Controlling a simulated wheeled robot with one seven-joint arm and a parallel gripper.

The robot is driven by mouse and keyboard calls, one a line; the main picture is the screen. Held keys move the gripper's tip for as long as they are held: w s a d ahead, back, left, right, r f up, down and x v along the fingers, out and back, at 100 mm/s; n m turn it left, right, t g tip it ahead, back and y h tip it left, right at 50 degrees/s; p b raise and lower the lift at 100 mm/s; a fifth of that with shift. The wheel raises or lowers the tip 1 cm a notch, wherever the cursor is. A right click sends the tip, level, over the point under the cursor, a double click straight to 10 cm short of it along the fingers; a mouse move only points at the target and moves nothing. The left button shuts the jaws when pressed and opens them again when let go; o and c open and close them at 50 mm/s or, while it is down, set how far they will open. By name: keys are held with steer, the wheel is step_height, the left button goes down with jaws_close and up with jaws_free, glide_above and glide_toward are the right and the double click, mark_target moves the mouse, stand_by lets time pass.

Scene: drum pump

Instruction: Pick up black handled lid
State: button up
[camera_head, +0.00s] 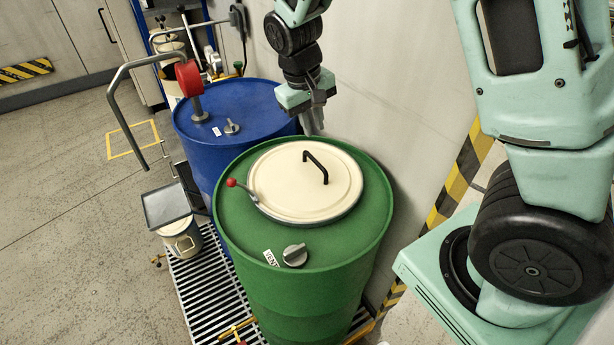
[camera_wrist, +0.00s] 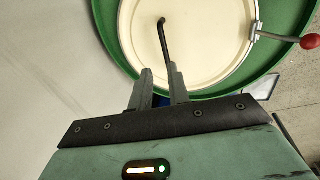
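The cream round lid (camera_head: 290,190) with a black bar handle (camera_head: 317,167) lies on top of the green drum (camera_head: 300,265). A lever with a red knob (camera_head: 232,182) sits at the lid's left edge. My gripper (camera_head: 312,122) is above the back rim of the green drum, behind the lid and apart from the handle. In the wrist view, the lid (camera_wrist: 205,45) fills the upper middle, with its handle (camera_wrist: 163,40) ahead of the fingers. My gripper (camera_wrist: 162,80) has its two fingers apart with nothing between them.
A blue drum (camera_head: 235,108) with a red-topped pump (camera_head: 188,78) and bent pipe stands behind left. A vent cap (camera_head: 295,255) stands up from the green drum's top. A small can with a grey tray (camera_head: 166,205) is at left. The wall (camera_head: 390,90) is close on the right.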

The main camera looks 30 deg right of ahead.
steer(key=p, duration=0.2)
glide_above(315, 161)
steer(key=f, duration=0.7)
steer(key=shift+s+a+f, duration=0.2)
steer(key=shift+a+f, duration=0.1)
steer(key=shift+a, duration=0.1)
steer(key=shift+w+d+f+p, duration=0.15)
steer(key=shift+f+p, duration=0.3)
steer(key=shift+f, duration=0.55)
steer(key=shift+s+d+f+p, duration=0.15)
steer(key=shift+f+p, duration=0.25)
steer(key=shift+f, duration=0.6)
steer(key=shift+w+d+f+p, duration=0.2)
steer(key=shift+f+p, duration=0.25)
steer(key=shift+f, duration=0.55)
jaws_close()
